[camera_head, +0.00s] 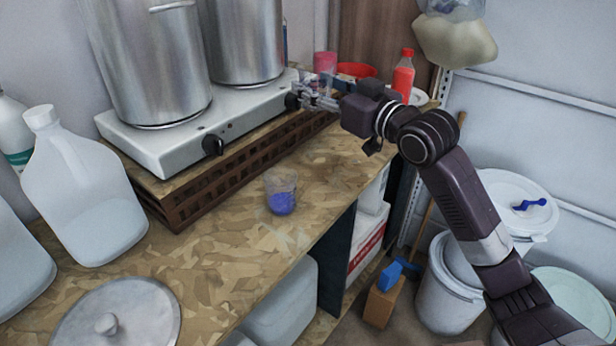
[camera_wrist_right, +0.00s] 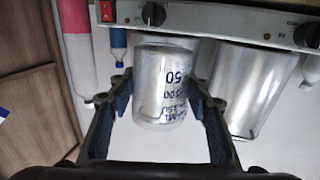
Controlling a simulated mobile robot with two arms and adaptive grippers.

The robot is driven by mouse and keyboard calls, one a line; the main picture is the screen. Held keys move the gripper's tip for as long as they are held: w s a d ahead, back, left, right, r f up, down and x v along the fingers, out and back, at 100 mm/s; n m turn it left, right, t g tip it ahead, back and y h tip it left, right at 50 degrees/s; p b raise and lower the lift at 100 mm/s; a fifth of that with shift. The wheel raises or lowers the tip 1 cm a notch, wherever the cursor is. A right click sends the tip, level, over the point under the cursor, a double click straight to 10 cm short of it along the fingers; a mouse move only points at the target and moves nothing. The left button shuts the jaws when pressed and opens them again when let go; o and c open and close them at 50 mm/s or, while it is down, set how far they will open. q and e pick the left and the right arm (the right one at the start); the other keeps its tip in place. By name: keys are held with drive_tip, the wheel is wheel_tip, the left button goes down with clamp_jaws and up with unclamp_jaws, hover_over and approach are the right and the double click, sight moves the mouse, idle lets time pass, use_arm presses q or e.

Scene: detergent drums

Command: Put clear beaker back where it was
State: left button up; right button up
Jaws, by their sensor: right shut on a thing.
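The clear beaker (camera_wrist_right: 162,85), with blue volume markings, is between the two fingers of my right gripper (camera_wrist_right: 158,90) in the wrist view. The gripper is shut on it. In the head view my right gripper (camera_head: 312,97) is at the far end of the counter, beside the right end of the hotplate. The held beaker is small and hard to make out there. Another clear beaker (camera_head: 282,192) with blue contents stands upright on the counter, nearer to me. My left gripper is not in view.
The white hotplate (camera_head: 185,142) on a brown slatted stand (camera_head: 215,180) carries two steel pots (camera_head: 150,65). A red bottle (camera_head: 403,76), red bowl (camera_head: 357,69) and pink cup (camera_head: 325,63) are near the gripper. White jugs (camera_head: 85,190) and a lid (camera_head: 120,315) are at left.

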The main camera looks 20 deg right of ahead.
drive_tip(key=shift+w+d+r, duration=0.15)
drive_tip(key=shift+d, duration=0.05)
wheel_tip(320, 180, down, 14)
drive_tip(key=shift+f, duration=0.2)
wheel_tip(320, 180, down, 5)
drive_tip(key=shift+d, duration=0.1)
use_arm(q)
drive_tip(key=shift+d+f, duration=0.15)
use_arm(e)
drive_tip(key=o, duration=1.2)
drive_tip(key=shift+s, duration=0.2)
